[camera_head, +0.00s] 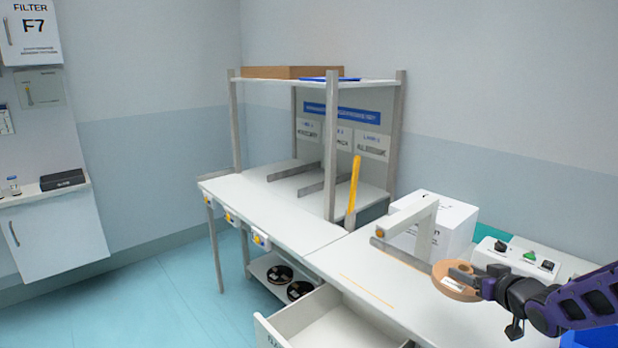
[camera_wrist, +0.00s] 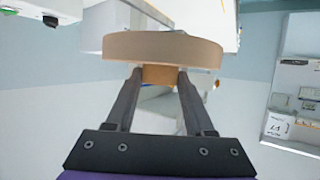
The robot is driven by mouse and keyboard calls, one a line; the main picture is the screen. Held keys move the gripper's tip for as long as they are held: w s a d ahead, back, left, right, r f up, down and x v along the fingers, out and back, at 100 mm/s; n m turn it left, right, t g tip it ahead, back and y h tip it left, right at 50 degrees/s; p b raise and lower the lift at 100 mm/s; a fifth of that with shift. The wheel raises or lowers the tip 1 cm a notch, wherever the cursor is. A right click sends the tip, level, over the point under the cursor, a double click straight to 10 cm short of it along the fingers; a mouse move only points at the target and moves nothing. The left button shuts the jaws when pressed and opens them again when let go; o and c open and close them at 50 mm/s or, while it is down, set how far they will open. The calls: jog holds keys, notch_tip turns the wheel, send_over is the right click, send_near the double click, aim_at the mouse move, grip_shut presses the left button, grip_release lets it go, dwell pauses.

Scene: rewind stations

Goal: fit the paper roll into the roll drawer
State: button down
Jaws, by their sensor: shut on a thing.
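The paper roll (camera_head: 441,273), a tan ring with a white label, is in the head view at the right, above the white bench top. My gripper (camera_head: 478,285) comes in from the right edge and is shut on the roll. In the wrist view the roll (camera_wrist: 165,47) lies across the top of the fingers, and the fingertips (camera_wrist: 160,76) close on a tan part below its rim, perhaps its core. An open white drawer (camera_head: 285,338) sticks out below the bench front, left of the roll. Its inside looks empty where it shows; its lower part is cut off.
A white arm-shaped bracket (camera_head: 405,217) and a white box (camera_head: 456,222) stand behind the roll. A control box (camera_head: 530,262) with knobs is behind my arm. A yellow post (camera_head: 354,185) rises at the bench's middle. Dark reels (camera_head: 280,274) lie on a lower shelf. The front bench top is mostly clear.

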jog(key=s+a+f+n+y+b, duration=0.1)
jog(key=a, duration=1)
jog(key=s+a+f+n+y+b, duration=0.1)
jog(key=s+a+b, duration=0.1)
jog(key=a, duration=1)
jog(key=shift+s+f, duration=0.15)
jog(key=shift+f, duration=0.1)
jog(key=shift+d, duration=0.15)
jog(key=w+d+f+m+g+h+p, duration=0.1)
jog(key=w+d+f+m+h, duration=0.25)
jog(key=d, duration=0.65)
jog(key=s+d+f+m+h, duration=0.1)
jog(key=d+f+m+h, duration=0.1)
jog(key=d+m+h, duration=0.55)
jog(key=s+d+m+g+h+p, duration=0.1)
jog(key=s+d+m+g+h, duration=0.15)
jog(key=d, duration=0.65)
jog(key=s+d+m+g+h, duration=0.2)
jog(key=d+g, duration=0.1)
jog(key=d, duration=0.6)
notch_tip(320, 180, down, 9)
jog(key=shift+a+r+b, duration=0.1)
jog(key=shift+b, duration=0.3)
